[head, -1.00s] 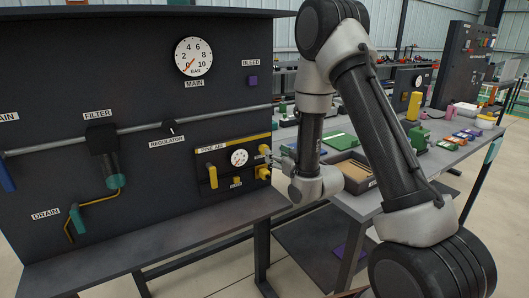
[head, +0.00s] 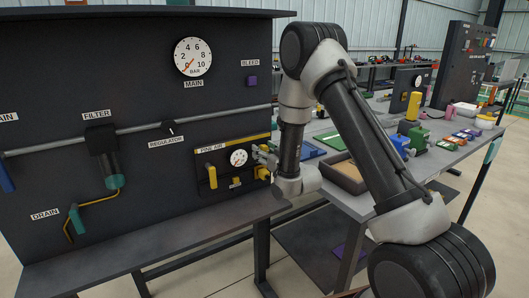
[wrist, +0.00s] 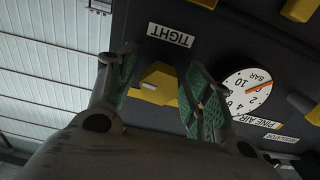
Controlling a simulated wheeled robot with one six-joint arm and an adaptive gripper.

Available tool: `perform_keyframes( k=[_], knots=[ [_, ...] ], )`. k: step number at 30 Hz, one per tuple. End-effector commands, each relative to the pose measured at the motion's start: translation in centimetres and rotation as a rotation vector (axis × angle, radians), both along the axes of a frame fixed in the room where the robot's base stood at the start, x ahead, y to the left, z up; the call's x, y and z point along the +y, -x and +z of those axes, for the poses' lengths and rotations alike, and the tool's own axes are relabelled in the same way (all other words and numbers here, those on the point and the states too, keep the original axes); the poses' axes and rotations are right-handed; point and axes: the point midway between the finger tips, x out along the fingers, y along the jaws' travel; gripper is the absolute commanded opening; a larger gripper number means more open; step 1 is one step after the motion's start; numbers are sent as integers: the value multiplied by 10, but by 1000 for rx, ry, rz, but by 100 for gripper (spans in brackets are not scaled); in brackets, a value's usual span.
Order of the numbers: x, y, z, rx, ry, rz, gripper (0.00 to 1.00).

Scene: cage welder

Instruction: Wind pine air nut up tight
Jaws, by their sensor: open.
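The pine air nut (wrist: 157,83) is a yellow, faceted knob on the dark panel, next to a white TIGHT label (wrist: 171,35) in the wrist view. My gripper (wrist: 160,64) is open, with one green-padded finger on each side of the nut. I cannot tell whether either pad touches it. In the head view my gripper (head: 265,158) is at the right end of the pine air panel and hides most of the nut. The pine air gauge (head: 239,158) is just left of it; it also shows upside down in the wrist view (wrist: 248,97).
Another yellow fitting (head: 262,173) sits just below my gripper. A yellow lever (head: 212,177) hangs at the panel's left. A bare shelf (head: 170,240) runs below. To the right, a bench holds an open box (head: 345,175) and a blue device (head: 400,145).

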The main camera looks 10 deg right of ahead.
Motion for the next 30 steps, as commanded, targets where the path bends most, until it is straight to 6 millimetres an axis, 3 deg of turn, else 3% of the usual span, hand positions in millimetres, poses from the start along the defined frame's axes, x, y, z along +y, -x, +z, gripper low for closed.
perform_keyframes(
  k=[1, 9, 20, 30],
  knots=[
    [0, 0, 0, 0, 0, 0, 51],
    [0, 0, 0, 0, 0, 0, 4],
    [0, 0, 0, 15, -47, 0, 4],
    [0, 1, 0, 89, -274, 0, 4]
  ],
)
